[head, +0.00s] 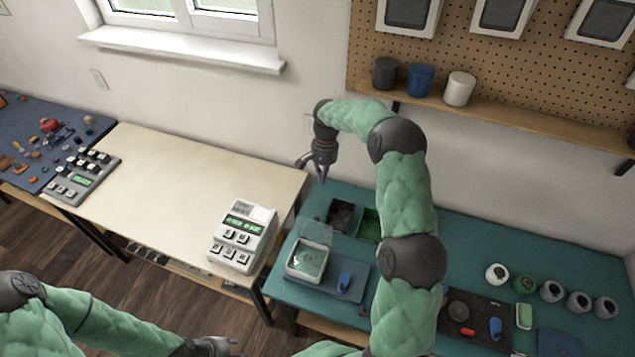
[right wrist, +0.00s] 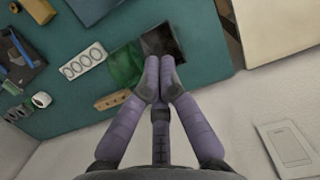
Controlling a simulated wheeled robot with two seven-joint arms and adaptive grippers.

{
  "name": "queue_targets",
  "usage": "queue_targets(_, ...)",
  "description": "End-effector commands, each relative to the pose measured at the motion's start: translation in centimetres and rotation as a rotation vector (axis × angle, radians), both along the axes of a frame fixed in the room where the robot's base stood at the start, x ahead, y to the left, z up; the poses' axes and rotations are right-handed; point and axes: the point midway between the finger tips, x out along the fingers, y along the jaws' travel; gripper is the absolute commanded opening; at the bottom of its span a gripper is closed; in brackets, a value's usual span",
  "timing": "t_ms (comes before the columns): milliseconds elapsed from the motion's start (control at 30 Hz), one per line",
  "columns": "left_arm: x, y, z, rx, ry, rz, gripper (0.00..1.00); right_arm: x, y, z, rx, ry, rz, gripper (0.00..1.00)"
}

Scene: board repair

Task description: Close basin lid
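The basin (head: 305,264) is a small white square tub with greenish contents, on a blue-grey mat on the teal bench. Its lid (head: 317,232) looks like a clear panel standing raised at the basin's far edge, so the basin is open on top. My right gripper (head: 312,171) is above and behind the basin, near the wall, apart from the lid.
A dark bin (head: 342,214) and a green bin (head: 370,226) lie behind the basin. A blue tool (head: 344,282) lies beside it on the mat. A white keypad device (head: 242,237) stands on the cream table to the left. Several small pots stand at the right.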

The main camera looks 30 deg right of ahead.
Motion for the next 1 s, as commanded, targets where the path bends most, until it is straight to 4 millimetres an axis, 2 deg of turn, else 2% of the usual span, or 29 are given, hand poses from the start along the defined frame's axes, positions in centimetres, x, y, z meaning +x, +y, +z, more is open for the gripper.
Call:
queue_targets(200, 0.0, 0.0, 0.0, 0.000, 0.000, 0.000, 0.40, -0.7, 0.6, -4.1, 0.002, 0.006, 0.001, 0.00)
queue_targets(467, 0.0, 0.0, 0.2, 0.000, 0.000, 0.000, 0.40, -1.3, 1.2, -8.5, 0.002, 0.004, 0.001, 0.00)
queue_targets(700, 0.0, 0.0, 0.7, 0.000, 0.000, 0.000, 0.40, -3.3, 3.4, -8.3, 0.000, 0.001, 0.002, 0.00)
queue_targets(1000, 0.0, 0.0, 0.7, 0.000, -0.001, 0.000, 0.40, -3.8, 4.0, -8.4, 0.000, 0.000, 0.000, 0.00)
